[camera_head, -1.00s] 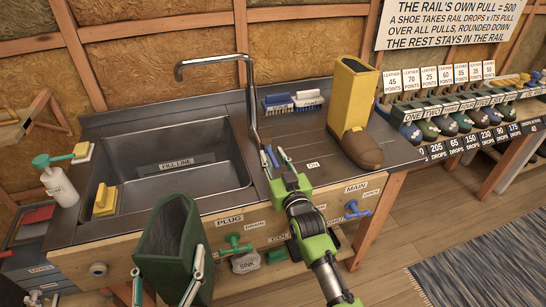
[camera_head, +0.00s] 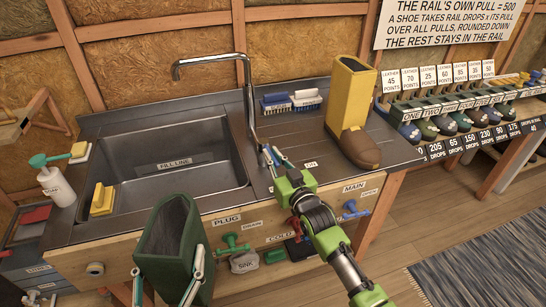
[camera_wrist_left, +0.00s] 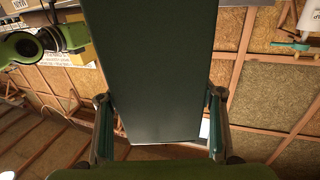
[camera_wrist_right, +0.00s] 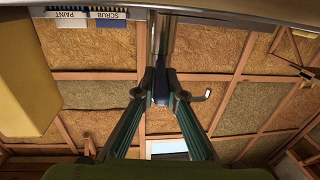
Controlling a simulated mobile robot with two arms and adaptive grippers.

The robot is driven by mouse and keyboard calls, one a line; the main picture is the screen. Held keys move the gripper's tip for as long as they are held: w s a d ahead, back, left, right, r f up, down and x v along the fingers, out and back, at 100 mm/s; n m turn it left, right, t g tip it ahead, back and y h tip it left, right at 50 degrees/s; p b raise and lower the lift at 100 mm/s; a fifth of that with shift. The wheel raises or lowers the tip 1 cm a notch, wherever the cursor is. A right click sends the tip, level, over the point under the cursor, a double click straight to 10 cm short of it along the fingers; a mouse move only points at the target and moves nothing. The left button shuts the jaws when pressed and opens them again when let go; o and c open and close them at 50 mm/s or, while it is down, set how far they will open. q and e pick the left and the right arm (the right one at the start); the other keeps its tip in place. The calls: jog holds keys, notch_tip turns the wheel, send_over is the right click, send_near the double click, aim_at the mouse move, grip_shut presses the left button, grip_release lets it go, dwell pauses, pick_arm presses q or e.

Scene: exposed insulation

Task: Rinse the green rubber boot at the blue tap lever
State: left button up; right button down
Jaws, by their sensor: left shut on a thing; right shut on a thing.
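The green rubber boot (camera_head: 168,245) is upright, opening up, in front of the sink counter. My left gripper (camera_head: 168,275) is shut on it, one finger on each side; its green shaft fills the middle of the left wrist view (camera_wrist_left: 150,70). The tap's tall metal spout (camera_head: 246,85) arches over the sink basin (camera_head: 175,165); no water shows. My right gripper (camera_head: 271,155) is at the foot of the tap, shut on the small blue lever, which shows between its fingertips in the right wrist view (camera_wrist_right: 160,88). The boot is outside the basin, not under the spout.
A yellow and brown boot (camera_head: 352,110) stands on the counter right of my right gripper. Brushes (camera_head: 292,101) lie behind. A blue valve (camera_head: 354,209) and green valve (camera_head: 232,243) stick out in front.

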jog(key=shift+w+d+r+n+g+y+b, duration=0.25)
jog(key=shift+d+n+g+y+b, duration=0.2)
jog(key=shift+n+y+b, duration=0.35)
jog(key=c, duration=2.1)
grip_release()
jog(key=shift+f, duration=0.15)
jog(key=shift+s+d+f, duration=0.15)
jog(key=shift+s+d, duration=0.1)
jog(key=shift+s, duration=0.25)
jog(key=v, duration=1.1)
jog(key=shift+w+d, duration=0.1)
